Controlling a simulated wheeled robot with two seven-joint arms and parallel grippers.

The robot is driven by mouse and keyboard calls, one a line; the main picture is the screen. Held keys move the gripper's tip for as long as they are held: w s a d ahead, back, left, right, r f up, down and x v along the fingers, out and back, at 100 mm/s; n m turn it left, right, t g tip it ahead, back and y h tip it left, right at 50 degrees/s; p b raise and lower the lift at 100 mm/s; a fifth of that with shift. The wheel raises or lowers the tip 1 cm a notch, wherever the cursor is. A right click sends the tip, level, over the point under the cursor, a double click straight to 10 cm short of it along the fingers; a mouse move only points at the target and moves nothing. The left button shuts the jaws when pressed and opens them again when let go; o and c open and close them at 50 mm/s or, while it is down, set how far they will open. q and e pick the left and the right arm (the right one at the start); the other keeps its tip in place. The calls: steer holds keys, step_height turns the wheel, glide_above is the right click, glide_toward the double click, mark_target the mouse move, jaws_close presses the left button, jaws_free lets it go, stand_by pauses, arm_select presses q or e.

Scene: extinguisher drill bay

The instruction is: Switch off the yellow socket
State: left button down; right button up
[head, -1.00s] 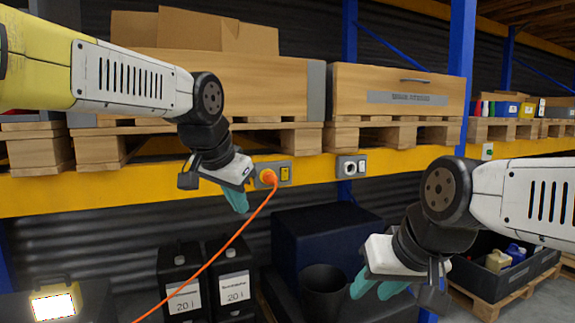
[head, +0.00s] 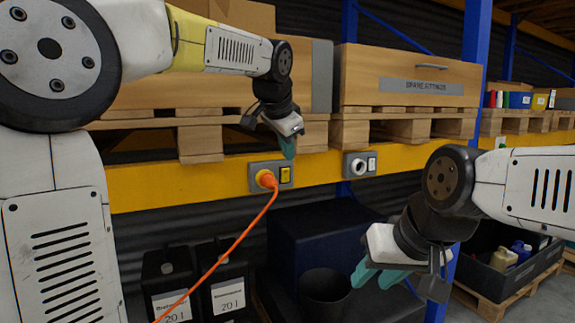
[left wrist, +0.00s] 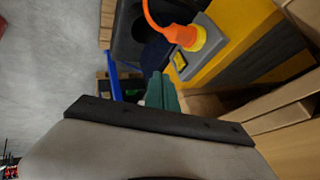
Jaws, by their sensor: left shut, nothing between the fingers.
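The yellow socket (head: 255,186) is a grey plate on the yellow rack beam, with an orange plug (head: 267,180) in its left half and a yellow rocker switch (head: 285,174) in its right half. My left gripper (head: 289,150) is shut and empty, its teal fingertips just above the rocker in the head view, with no contact visible. The left wrist view shows the shut fingertips (left wrist: 161,90), the plug (left wrist: 186,37) and the rocker (left wrist: 180,62) beyond them. My right gripper (head: 380,276) is open and empty at lower right, its two teal fingers apart.
An orange cable (head: 232,243) hangs from the plug toward the lower left. A second socket (head: 359,165), white with a pale switch, sits further right on the beam. Pallets with wooden crates (head: 405,80) stand above; black canisters (head: 168,283) stand below.

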mark_target(288, 170)
arm_select(q)
steer(key=w+f, duration=0.2)
steer(key=w, duration=0.1)
steer(key=w+f, duration=0.5)
steer(key=shift+w+f, duration=0.2)
steer(key=shift+w, duration=0.2)
steer(key=shift+w+a+r, duration=0.1)
steer(key=shift+w+a, duration=0.05)
steer(key=shift+w, duration=0.2)
steer(key=shift+w+a+r, duration=0.1)
steer(key=shift+w+a, duration=0.05)
steer(key=shift+w, duration=0.1)
steer(key=shift+r, duration=0.8)
